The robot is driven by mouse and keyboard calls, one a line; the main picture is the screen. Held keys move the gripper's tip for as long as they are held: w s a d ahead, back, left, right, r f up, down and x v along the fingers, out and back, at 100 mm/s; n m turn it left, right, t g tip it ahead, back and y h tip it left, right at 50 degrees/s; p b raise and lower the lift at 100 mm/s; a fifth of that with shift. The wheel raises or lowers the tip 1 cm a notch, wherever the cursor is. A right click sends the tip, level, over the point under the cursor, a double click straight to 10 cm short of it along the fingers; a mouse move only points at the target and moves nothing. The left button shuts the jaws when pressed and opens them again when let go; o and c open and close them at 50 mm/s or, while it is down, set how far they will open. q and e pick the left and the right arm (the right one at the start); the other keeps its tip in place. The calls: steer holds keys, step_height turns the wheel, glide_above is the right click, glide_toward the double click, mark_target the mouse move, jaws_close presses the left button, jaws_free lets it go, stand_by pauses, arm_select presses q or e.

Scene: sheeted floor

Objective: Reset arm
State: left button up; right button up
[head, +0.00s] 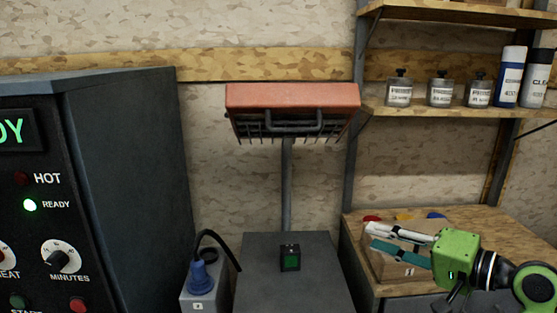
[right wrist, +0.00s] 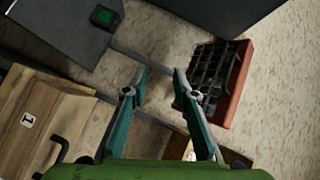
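My right gripper (head: 370,237) is at the lower right of the head view, in front of the wooden workbench (head: 500,228), its fingers pointing left. In the right wrist view the two teal fingers of the gripper (right wrist: 160,80) stand apart with nothing between them, so it is open and empty. Part of my green right arm (head: 457,258) shows behind the fingers. My left gripper is in neither view.
A red heater (head: 292,97) stands on a post behind a grey cabinet (head: 290,295) with a green-lit switch (head: 290,258). A dark control unit (head: 125,180) fills the left. A shelf (head: 450,110) at upper right holds cans. A blue plug (head: 201,278) sits low left of centre.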

steer(key=s+a+f+n+g+h, duration=0.15)
steer(key=s+f, duration=0.25)
steer(key=f, duration=0.7)
steer(key=s+a+f+n+g+h, duration=0.1)
steer(key=s+f+g+h, duration=0.2)
steer(key=f, duration=0.8)
steer(key=s+d+f+n+g+h, duration=0.1)
steer(key=s+f+n+g+h, duration=0.15)
steer(key=s+f, duration=0.75)
steer(key=s+d+f+n+g+h, duration=0.1)
steer(key=s+f+n+h, duration=0.3)
steer(key=s, duration=1)
step_height(320, 180, down, 28)
steer(key=s+m+g, duration=0.1)
steer(key=s+g, duration=0.1)
steer(key=s+d+f, duration=0.3)
steer(key=s+f, duration=1.1)
steer(key=s, duration=0.2)
steer(key=shift+s+f+g, duration=0.15)
steer(key=shift+s+g, duration=0.2)
steer(key=shift+g, duration=0.05)
